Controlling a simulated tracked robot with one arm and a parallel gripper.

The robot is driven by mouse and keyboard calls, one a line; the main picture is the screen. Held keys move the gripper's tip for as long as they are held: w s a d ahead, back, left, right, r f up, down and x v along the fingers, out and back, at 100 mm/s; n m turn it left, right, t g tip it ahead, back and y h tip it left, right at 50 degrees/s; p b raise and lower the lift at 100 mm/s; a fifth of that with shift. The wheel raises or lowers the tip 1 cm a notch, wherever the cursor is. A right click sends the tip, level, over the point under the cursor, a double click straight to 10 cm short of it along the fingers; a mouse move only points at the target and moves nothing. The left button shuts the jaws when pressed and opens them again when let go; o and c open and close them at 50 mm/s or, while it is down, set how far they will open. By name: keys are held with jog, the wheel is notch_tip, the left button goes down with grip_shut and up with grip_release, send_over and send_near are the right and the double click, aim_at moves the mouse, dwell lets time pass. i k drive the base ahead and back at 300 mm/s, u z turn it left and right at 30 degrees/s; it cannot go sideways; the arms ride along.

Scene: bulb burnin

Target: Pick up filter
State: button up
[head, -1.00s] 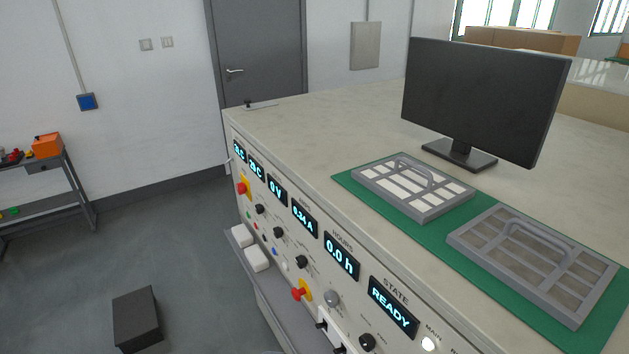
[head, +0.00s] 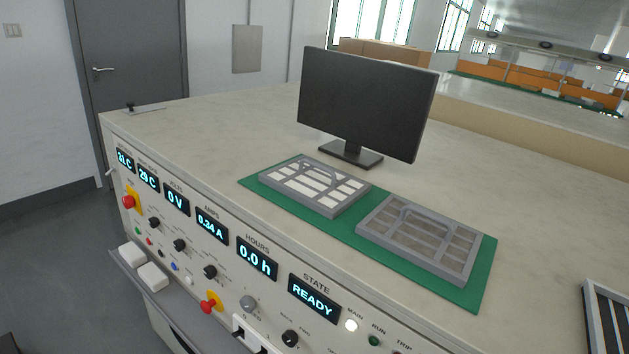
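Two framed filters with handles lie side by side on a green mat (head: 470,297) on top of the bench. The left filter (head: 297,191) has a grey frame with white panels. The right filter (head: 385,244) has a grey frame with darker, grey-brown panels. Both lie flat and apart from each other. I cannot tell from the picture which of them the task means. My gripper is not in view.
A black monitor (head: 366,105) stands behind the mat. The bench front holds lit displays, knobs and red buttons, with a shelf (head: 150,285) below. A slatted frame (head: 606,318) lies at the right edge. The left bench top (head: 215,125) is mostly clear.

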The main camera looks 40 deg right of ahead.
aim_at(328, 191)
jog(key=u, duration=0.05)
jog(key=i, duration=1)
jog(key=z, duration=0.05)
